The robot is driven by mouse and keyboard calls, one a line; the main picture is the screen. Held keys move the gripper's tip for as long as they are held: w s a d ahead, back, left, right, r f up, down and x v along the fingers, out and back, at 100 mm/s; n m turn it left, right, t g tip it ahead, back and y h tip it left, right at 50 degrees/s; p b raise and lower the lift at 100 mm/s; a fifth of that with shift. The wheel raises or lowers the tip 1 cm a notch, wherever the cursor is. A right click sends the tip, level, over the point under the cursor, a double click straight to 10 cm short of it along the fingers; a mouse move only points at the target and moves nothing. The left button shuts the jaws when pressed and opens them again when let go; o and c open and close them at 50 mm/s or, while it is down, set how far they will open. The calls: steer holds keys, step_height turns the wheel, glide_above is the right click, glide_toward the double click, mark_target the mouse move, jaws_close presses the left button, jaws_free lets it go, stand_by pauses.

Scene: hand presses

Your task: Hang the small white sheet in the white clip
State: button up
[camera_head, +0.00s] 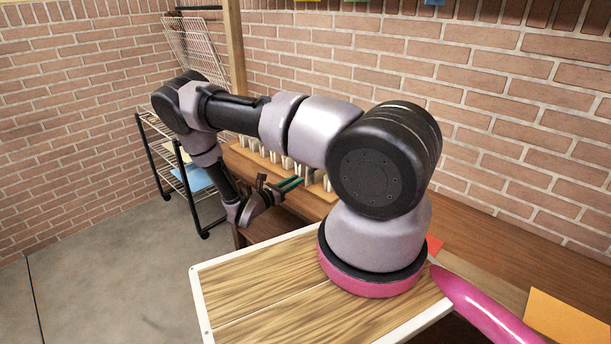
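My gripper (291,185) is small in the middle of the head view, at the end of my arm, in front of a wooden strip with a row of pale upright pieces. Its two green-tipped fingers point right and look close together. I cannot tell whether they are open or shut, and no sheet can be made out between them. I cannot pick out the small white sheet. The white clip cannot be made out either. My arm hides much of the bench.
A wooden bench (500,240) runs along the brick wall. An orange sheet (565,318) and part of a red sheet (434,246) lie at the right. A black wire cart (160,150) holds a blue sheet (194,179). Coloured sheets hang at the top edge. Floor at left is clear.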

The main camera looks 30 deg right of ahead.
steer(key=shift+x, duration=2.85)
jaws_close()
step_height(320, 180, up, 7)
steer(key=shift+r, duration=0.25)
steer(key=v, duration=0.7)
